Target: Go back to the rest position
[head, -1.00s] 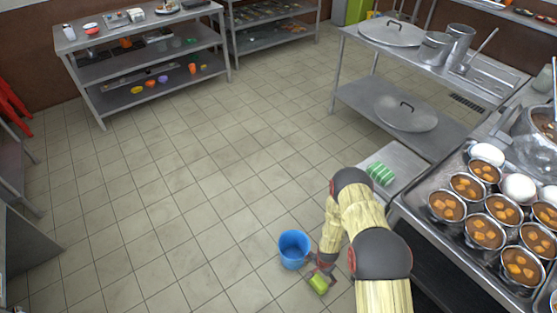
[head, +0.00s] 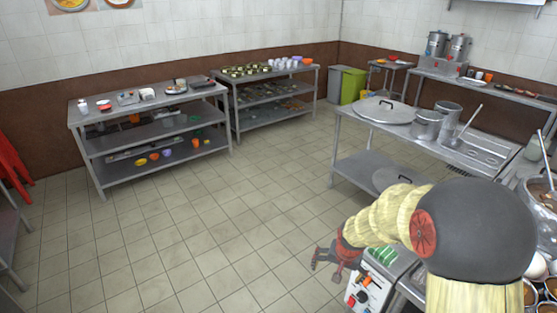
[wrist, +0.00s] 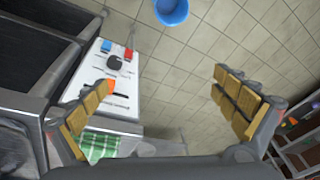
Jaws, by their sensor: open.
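My gripper (head: 322,260) is open and empty at the end of my raised arm, in the lower right of the head view. Its two fingers stand wide apart in the wrist view (wrist: 165,85), with nothing between them. It hangs above the floor, beside the white control panel (head: 364,292) of a counter unit. That panel, with red and blue parts and a dark knob, also shows left of centre in the wrist view (wrist: 112,72). My forearm hides part of the counter.
A blue bucket (wrist: 171,10) stands on the tiled floor (head: 200,245). A green-and-white cloth (head: 384,255) lies on the unit. Steel shelves (head: 150,112) stand at the back left. A steel table with a large lid (head: 382,110) stands at the right. The middle floor is clear.

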